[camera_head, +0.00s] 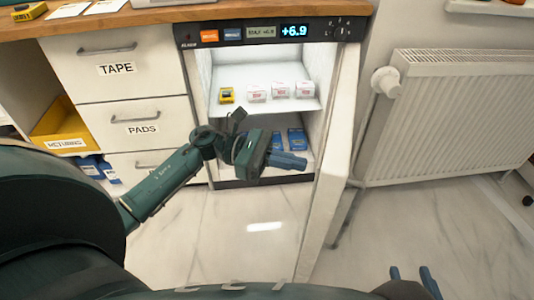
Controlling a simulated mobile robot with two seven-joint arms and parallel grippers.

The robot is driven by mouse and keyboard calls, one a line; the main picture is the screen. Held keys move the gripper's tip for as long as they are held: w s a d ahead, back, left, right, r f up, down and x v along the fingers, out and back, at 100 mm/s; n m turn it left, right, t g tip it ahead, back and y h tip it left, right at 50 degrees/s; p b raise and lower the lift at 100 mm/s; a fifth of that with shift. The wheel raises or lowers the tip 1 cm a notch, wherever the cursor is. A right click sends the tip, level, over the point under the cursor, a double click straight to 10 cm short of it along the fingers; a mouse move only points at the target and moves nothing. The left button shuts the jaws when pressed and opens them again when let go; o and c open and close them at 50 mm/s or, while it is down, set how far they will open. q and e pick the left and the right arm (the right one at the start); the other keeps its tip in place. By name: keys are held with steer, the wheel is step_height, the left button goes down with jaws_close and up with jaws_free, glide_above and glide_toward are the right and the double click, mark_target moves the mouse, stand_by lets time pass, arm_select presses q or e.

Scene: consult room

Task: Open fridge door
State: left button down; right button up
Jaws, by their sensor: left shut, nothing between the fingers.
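The small fridge stands under the wooden counter, with a dark control panel (270,32) reading +6.9. Its white door (335,165) is swung wide open to the right, and the lit interior (262,62) shows. My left gripper (300,162) is in front of the opening, left of the door, with its blue fingers shut and empty. It hides part of the lower compartment. I cannot tell whether it touches the door. My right gripper (412,278) is low at the bottom right, with its two blue fingers apart, clear of the door.
Small boxes (280,90) stand on the fridge shelf, and blue boxes (295,138) stand below. Drawers labelled TAPE (115,69) and PADS (142,129) are left of the fridge. A white radiator (465,115) is on the right wall. Marble floor (230,255) is clear in front.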

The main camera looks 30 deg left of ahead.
arm_select(q)
steer(key=shift+w+d, duration=0.25)
steer(key=shift+d, duration=1)
